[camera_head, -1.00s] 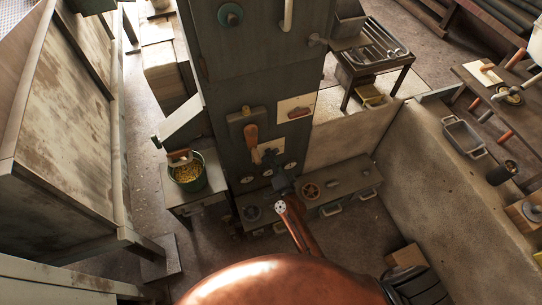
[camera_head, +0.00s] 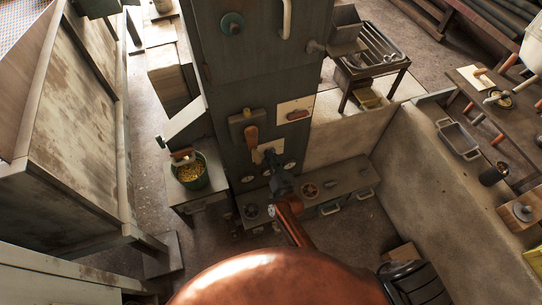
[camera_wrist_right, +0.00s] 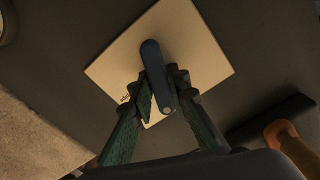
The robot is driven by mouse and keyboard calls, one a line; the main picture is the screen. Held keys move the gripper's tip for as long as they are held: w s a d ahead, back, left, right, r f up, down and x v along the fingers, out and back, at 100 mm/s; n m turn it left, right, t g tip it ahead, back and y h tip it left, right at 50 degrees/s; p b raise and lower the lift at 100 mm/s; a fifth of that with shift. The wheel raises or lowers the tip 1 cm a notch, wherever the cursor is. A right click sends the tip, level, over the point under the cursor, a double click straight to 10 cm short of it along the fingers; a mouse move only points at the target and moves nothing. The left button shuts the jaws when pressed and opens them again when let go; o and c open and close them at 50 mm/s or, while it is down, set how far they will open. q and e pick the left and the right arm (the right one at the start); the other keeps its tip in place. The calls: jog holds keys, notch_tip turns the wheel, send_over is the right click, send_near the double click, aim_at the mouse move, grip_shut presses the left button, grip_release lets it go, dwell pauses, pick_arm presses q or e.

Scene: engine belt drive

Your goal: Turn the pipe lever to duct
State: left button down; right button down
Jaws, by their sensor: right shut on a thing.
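A blue-grey lever (camera_wrist_right: 152,62) stands on a square cream plate (camera_wrist_right: 195,40) in the right wrist view. My right gripper (camera_wrist_right: 163,95) is shut on the lever's lower part, with a green-padded finger on each side. In the head view my right gripper (camera_head: 272,160) reaches the dark cabinet's front and hides most of the lever and its plate. Small marks on the plate beside the left finger are too small to read. My left gripper is not in view.
An orange-handled lever (camera_head: 251,138) is on the tall dark cabinet (camera_head: 260,80), close to my right gripper; its handle also shows in the wrist view (camera_wrist_right: 290,140). Round gauges sit below. A low bench (camera_head: 345,180) with a handwheel projects beneath. A green bucket (camera_head: 190,172) stands left.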

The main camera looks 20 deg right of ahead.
jog(key=shift+a+n+p, duration=0.1)
jog(key=shift+n+p, duration=0.4)
jog(key=shift+n, duration=1.7)
jog(key=c, duration=1.9)
grip_release()
jog(key=shift+s, duration=0.1)
